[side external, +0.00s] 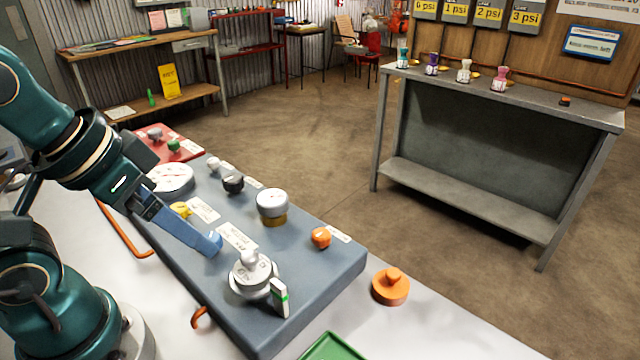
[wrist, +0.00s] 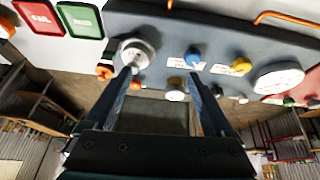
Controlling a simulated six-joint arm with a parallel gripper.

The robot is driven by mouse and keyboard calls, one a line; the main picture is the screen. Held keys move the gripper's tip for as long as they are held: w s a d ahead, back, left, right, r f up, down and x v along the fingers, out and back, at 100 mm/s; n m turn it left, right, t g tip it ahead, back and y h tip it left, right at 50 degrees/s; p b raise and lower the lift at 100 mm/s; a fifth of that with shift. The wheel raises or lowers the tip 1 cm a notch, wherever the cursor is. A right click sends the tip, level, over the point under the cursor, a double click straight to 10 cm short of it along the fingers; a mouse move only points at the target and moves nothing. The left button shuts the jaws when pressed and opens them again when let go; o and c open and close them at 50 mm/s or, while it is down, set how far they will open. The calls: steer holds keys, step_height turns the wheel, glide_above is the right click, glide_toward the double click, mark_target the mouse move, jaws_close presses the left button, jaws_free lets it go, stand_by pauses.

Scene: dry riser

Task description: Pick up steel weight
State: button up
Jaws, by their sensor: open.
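A silver disc with a knob on top, which looks like the steel weight (side external: 250,276), sits near the front end of the grey-blue panel (side external: 330,262). It also shows in the wrist view (wrist: 139,50), upper left of centre. My gripper (side external: 200,236) is over the panel, behind and left of the weight in the side view. In the wrist view my gripper (wrist: 162,72) is open, with nothing between the fingers. One fingertip overlaps the weight's lower edge there; I cannot tell whether they touch. A blue knob (wrist: 193,54) appears near the other fingertip.
A small white-and-green block (side external: 279,297) stands beside the weight. An orange weight (side external: 390,287) sits on the bench. Red (wrist: 38,17) and green (wrist: 80,19) trays lie past the panel's end.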

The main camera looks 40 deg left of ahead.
mark_target(252, 264)
steer(key=w+d+n+g+h, duration=0.1)
steer(key=n+g+h, duration=0.1)
steer(key=n+h, duration=0.1)
steer(key=w+d+f+n+g+h, duration=0.1)
steer(key=w+n+g+h, duration=0.1)
steer(key=n+g+h, duration=0.1)
steer(key=w+d+f+n+g+h, duration=0.1)
steer(key=n+g+h, duration=0.2)
steer(key=n, duration=0.2)
steer(key=shift+w+d, duration=0.15)
steer(key=shift+d, duration=0.05)
steer(key=w+a+f+n+h, duration=0.1)
steer(key=n+h, duration=0.1)
steer(key=w+a+f+n+h, duration=0.1)
steer(key=f+n, duration=0.1)
steer(key=shift+w+a+f+t+h, duration=0.1)
steer(key=shift+w+a+t+h, duration=0.05)
steer(key=shift+a+t+h, duration=0.2)
steer(key=shift+a+f+n, duration=0.25)
steer(key=shift+n, duration=0.05)
steer(key=shift+f+h, duration=0.1)
steer(key=shift+h, duration=0.15)
steer(key=shift+x, duration=2.5)
